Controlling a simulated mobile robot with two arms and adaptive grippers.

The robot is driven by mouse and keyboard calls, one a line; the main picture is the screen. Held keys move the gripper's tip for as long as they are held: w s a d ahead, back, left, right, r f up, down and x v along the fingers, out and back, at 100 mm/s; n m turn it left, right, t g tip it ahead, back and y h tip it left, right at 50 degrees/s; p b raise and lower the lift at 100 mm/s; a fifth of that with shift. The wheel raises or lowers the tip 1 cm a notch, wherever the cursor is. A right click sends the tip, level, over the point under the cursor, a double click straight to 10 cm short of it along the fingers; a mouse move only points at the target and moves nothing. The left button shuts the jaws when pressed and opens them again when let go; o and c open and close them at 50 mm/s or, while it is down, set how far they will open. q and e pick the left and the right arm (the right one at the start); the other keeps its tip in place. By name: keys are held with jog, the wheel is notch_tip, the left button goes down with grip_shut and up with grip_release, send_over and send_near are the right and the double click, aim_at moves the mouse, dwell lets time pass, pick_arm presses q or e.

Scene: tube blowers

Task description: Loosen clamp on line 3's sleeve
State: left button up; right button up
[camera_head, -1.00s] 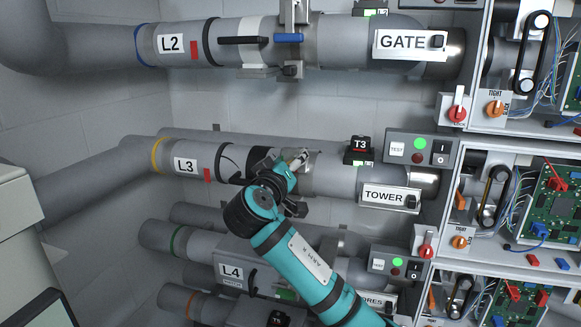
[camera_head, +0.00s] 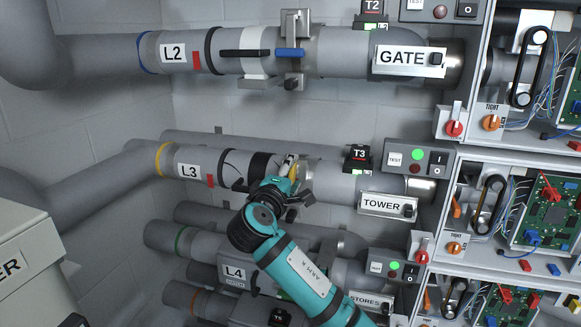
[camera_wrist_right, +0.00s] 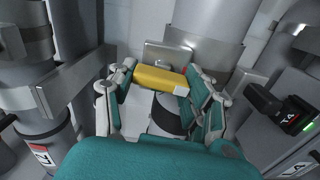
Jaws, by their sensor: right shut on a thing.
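Line 3 is the grey pipe labelled L3 (camera_head: 189,170), with a yellow ring (camera_head: 159,158) and a black band (camera_head: 262,165). A metal clamp (camera_head: 304,172) sits around it, right of the black band. My right gripper (camera_head: 288,177) is at this clamp, partly hiding it. In the right wrist view, its fingers (camera_wrist_right: 160,92) are shut on a yellow handle (camera_wrist_right: 160,79) lying across between them. The handle's yellow tip also shows above the gripper in the head view. I cannot tell how tight the clamp is. My left gripper is not in view.
Line 2 (camera_head: 172,51) runs above, with a blue-handled clamp (camera_head: 289,53). Line 4 (camera_head: 234,273) lies close below. The TOWER sign (camera_head: 386,205), T3 box (camera_head: 358,157) and a switch box (camera_head: 416,159) stand to the right, beside open circuit cabinets (camera_head: 545,210).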

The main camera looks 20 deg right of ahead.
jog(key=shift+n+p, duration=0.3)
jog(key=shift+n, duration=0.3)
jog(key=o, duration=1.2)
jog(key=shift+a, duration=0.1)
jog(key=v, duration=1.2)
